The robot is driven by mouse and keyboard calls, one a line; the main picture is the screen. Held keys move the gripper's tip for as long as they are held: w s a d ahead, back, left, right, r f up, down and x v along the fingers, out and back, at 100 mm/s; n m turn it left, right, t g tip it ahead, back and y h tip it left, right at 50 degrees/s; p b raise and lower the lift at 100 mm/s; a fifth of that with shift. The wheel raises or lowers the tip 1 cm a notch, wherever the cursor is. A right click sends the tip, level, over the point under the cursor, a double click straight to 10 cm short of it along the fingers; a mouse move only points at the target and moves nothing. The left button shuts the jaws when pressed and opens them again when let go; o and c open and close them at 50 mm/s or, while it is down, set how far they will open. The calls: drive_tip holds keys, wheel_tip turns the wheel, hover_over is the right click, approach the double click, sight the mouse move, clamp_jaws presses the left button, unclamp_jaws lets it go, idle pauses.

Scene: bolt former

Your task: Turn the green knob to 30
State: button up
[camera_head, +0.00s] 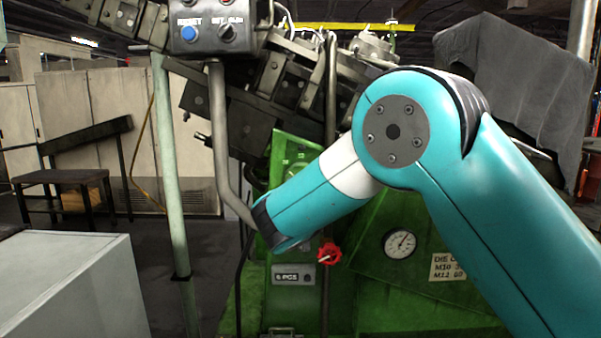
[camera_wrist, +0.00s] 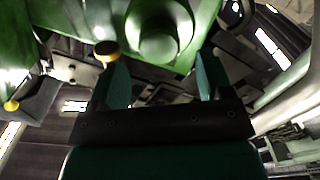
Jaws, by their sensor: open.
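In the wrist view, a round green knob-like part (camera_wrist: 158,35) stands out from a green surface, just beyond and between the fingertips. My gripper (camera_wrist: 162,58) is open, with one dark green finger on each side and nothing visible between them. I cannot tell whether a finger touches the knob. In the head view, a green panel with pale dial markings (camera_head: 293,157) shows just above my turquoise arm. My arm hides my gripper in this view. The knob's pointer and its setting cannot be read.
A red knob (camera_head: 329,254) and a round gauge (camera_head: 399,244) sit on the green machine below my arm. A grey control box (camera_head: 212,27) hangs upper left on a bent pipe (camera_head: 222,150).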

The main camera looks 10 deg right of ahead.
sight(293, 170)
drive_tip(key=shift+p+x, duration=0.75)
drive_tip(key=shift+x, duration=1.35)
drive_tip(key=c, duration=0.9)
